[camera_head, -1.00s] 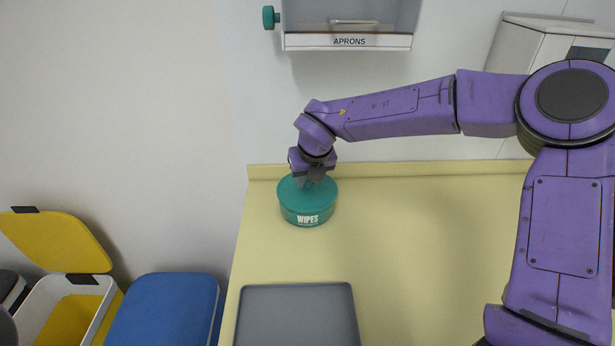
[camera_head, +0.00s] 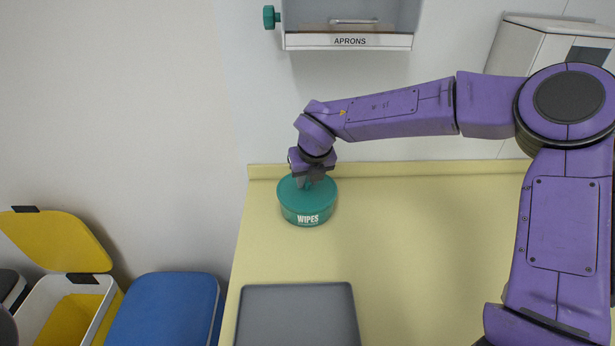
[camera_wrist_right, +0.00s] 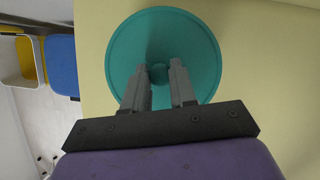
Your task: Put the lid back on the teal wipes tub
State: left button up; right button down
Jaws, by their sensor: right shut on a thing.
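The teal wipes tub (camera_head: 307,216) stands upright on the yellow counter near its back left corner, with a white WIPES label facing me. The round teal lid (camera_head: 290,189) rests on top of the tub and looks level. It fills the middle of the right wrist view (camera_wrist_right: 200,45). My right gripper (camera_head: 309,181) points down at the lid's centre. In the right wrist view its two fingers (camera_wrist_right: 160,75) are shut on the small knob of the lid. The seam between lid and tub is too small to judge closely. My left gripper is not in view.
A grey tray (camera_head: 298,312) lies at the counter's front left. The apron dispenser (camera_head: 347,41) hangs on the wall above the tub. A blue-lidded bin (camera_head: 165,308) and an open yellow-lidded bin (camera_head: 60,240) stand left of the counter. The counter's middle is clear.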

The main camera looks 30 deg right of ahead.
jog(key=shift+f, duration=0.15)
dwell(0.7)
jog(key=shift+c, duration=1.8)
grip_release()
jog(key=shift+r+p, duration=3.1)
jog(key=shift+r, duration=0.5)
grip_shut()
